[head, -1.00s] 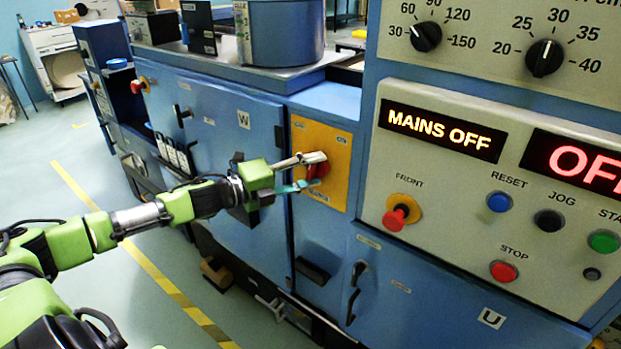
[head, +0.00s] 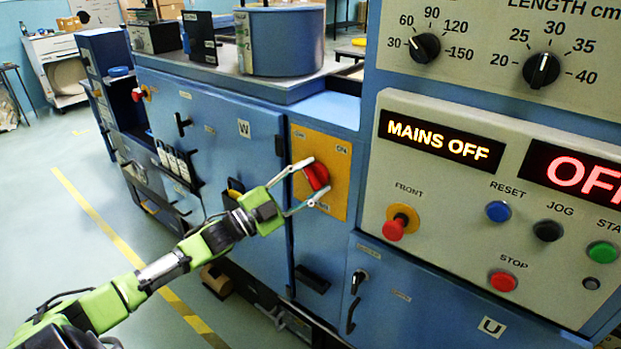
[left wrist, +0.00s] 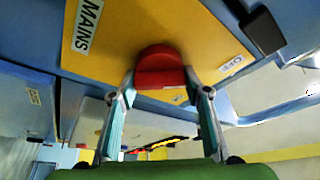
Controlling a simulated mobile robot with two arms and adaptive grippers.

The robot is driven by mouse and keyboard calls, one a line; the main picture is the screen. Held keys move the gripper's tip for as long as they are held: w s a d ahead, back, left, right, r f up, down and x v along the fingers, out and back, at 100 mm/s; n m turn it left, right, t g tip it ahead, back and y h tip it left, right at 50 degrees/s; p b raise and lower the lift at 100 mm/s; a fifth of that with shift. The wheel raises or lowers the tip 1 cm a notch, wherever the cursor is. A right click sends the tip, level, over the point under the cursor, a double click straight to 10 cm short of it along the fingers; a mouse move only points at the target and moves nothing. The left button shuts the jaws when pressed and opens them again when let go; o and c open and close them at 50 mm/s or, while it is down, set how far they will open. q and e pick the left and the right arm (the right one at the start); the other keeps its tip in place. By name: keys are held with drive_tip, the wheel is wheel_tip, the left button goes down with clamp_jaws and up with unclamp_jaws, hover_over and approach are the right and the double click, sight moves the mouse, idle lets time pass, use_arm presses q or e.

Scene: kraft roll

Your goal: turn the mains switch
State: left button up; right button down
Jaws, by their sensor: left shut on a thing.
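The mains switch is a red knob (head: 317,176) on a yellow plate (head: 336,150) on the blue machine front. My left gripper (head: 318,178) reaches it from the lower left, with one finger above and one below the knob. In the left wrist view the red knob (left wrist: 160,66) sits between the two fingertips of the left gripper (left wrist: 160,80), which is shut on it. MAINS and OFF labels show on the plate there. The display (head: 444,138) reads MAINS OFF. My right gripper is not in view.
The control panel (head: 450,205) to the right carries a red front button (head: 394,229), a blue reset button (head: 498,211) and a red stop button (head: 503,281). Cabinet handles (head: 182,120) stick out nearby. The floor at left is open.

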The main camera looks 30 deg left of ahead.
use_arm(q)
drive_tip(key=shift+a+r+n+t+y, duration=0.15)
drive_tip(key=shift+n+t+y, duration=0.2)
drive_tip(key=shift+n, duration=0.45)
drive_tip(key=o, duration=0.8)
drive_tip(key=shift+c, duration=0.2)
drive_tip(key=o, duration=0.3)
drive_tip(key=shift+o, duration=0.2)
drive_tip(key=shift+w, duration=0.15)
drive_tip(key=shift+s+f, duration=0.4)
drive_tip(key=shift+s, duration=0.2)
drive_tip(key=v, duration=1)
drive_tip(key=shift+s+a, duration=0.3)
drive_tip(key=shift+a, duration=0.05)
